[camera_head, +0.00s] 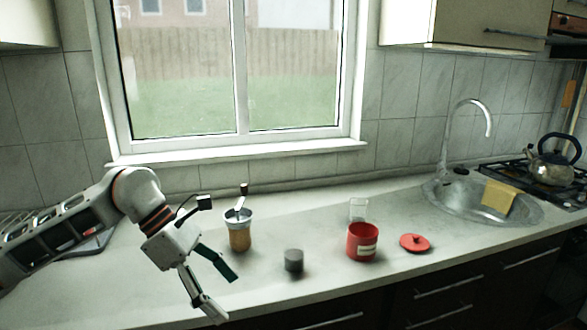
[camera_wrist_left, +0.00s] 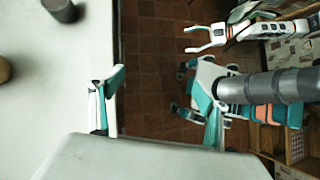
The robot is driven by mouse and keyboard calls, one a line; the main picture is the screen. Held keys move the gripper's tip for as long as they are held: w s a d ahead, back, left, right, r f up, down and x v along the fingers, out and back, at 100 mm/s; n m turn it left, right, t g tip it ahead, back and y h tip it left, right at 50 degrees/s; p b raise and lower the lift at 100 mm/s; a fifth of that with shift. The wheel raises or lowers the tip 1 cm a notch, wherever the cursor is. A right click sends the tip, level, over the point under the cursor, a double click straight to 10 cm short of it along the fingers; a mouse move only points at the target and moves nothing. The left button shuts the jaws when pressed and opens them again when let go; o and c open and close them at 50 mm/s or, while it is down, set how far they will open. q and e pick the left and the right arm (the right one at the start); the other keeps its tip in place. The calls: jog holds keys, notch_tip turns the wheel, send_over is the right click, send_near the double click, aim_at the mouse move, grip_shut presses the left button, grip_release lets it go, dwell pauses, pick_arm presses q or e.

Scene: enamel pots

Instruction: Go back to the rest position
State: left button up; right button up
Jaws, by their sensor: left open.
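My left gripper (camera_head: 227,298) is open and empty, above the counter's front edge at the lower left of the head view. In the left wrist view its two fingers (camera_wrist_left: 160,105) stand wide apart, with floor and counter edge beyond them. My right gripper (camera_wrist_left: 190,40) shows only in the left wrist view, at the upper right, with its fingers apart and nothing between them. A red enamel pot (camera_head: 362,243) with a pale label stands upright and uncovered on the counter. Its red lid (camera_head: 414,243) lies flat to the right of it.
A grey cylinder (camera_head: 293,261) and a wooden grinder (camera_head: 239,236) stand right of my left gripper. A clear container (camera_head: 358,210) stands behind the red pot. A sink (camera_head: 450,198) with a yellow cloth (camera_head: 498,197) and a kettle (camera_head: 554,165) on the hob are farther right.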

pick_arm(q)
jog(key=s+d+n+h, duration=0.4)
jog(key=d+h, duration=0.2)
jog(key=d, duration=0.2)
jog(key=s+d+n+h, duration=0.35)
jog(key=d+h, duration=0.25)
jog(key=d, duration=0.2)
jog(key=w+a+f+n+t+y, duration=0.2)
jog(key=a+f+n+t+y, duration=0.2)
jog(key=a+f+n+t, duration=0.75)
jog(key=w+f+n+t+y, duration=0.3)
jog(key=n+t+y, duration=0.25)
jog(key=n, duration=1.25)
jog(key=s+a+f+n+g+y, duration=0.2)
jog(key=s+a+f+n, duration=0.3)
jog(key=s+f, duration=0.3)
jog(key=s+a+f+n+g+y, duration=0.3)
jog(key=s+f, duration=0.6)
jog(key=f, duration=0.6)
jog(key=a+n+y, duration=0.2)
jog(key=a+n, duration=0.1)
jog(key=shift+s+f+n, duration=0.2)
jog(key=shift+n, duration=0.2)
